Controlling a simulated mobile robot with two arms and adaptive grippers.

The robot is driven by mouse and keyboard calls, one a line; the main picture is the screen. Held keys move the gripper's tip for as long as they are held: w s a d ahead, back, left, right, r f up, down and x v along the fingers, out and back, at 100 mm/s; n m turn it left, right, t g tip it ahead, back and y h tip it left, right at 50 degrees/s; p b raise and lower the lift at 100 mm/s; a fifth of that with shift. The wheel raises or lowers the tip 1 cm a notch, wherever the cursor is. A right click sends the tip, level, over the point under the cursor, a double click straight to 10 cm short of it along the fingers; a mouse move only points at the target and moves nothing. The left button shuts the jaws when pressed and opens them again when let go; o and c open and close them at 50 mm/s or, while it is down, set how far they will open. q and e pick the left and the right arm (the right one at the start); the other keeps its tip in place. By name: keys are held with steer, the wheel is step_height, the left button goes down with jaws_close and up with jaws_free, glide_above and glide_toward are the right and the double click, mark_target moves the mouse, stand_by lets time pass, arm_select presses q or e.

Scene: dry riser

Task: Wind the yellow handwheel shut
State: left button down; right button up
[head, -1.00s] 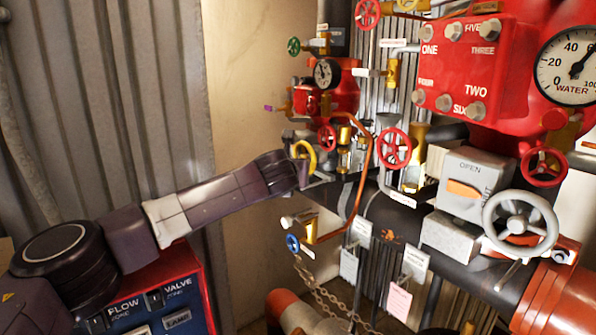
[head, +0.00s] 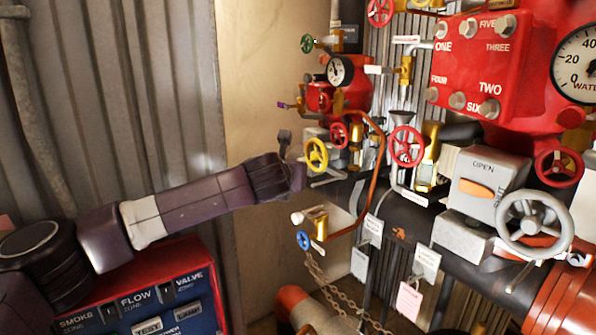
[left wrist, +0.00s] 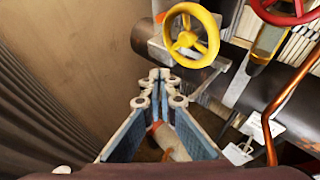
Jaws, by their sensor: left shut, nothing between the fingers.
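The yellow handwheel (head: 317,155) is a small spoked wheel on the pipework at the picture's middle. It also shows at the top of the left wrist view (left wrist: 191,36), whole and unobstructed. My left gripper (head: 285,137) is just left of the wheel in the head view, pointing upward. In the left wrist view its fingertips (left wrist: 159,75) are together with nothing between them. They appear below and left of the wheel, with a visible gap. My right gripper is not in view.
A red handwheel (head: 339,135) and a larger red handwheel (head: 406,146) sit right of the yellow one. A copper pipe (head: 377,180) curves down nearby. A blue handwheel (head: 303,240) is below. The beige wall (head: 255,80) at left is bare.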

arm_select(q)
steer(key=d, duration=0.1)
steer(key=d+r, duration=0.1)
steer(key=d, duration=0.1)
steer(key=d+r, duration=0.1)
steer(key=shift+s+d, duration=0.15)
steer(key=shift+s, duration=0.1)
steer(key=r, duration=0.1)
steer(key=w+r, duration=0.1)
steer(key=r, duration=0.1)
steer(key=shift+w+d+r, duration=0.1)
steer(key=shift+w+r, duration=0.15)
steer(key=shift+r, duration=0.05)
steer(key=shift+w+a+r, duration=0.3)
steer(key=shift+w+a, duration=0.25)
steer(key=shift+w, duration=0.05)
step_height(320, 180, down, 6)
steer(key=shift+a+f, duration=0.1)
steer(key=shift+f, duration=0.05)
steer(key=shift+s+d, duration=0.25)
steer(key=shift+s, duration=0.05)
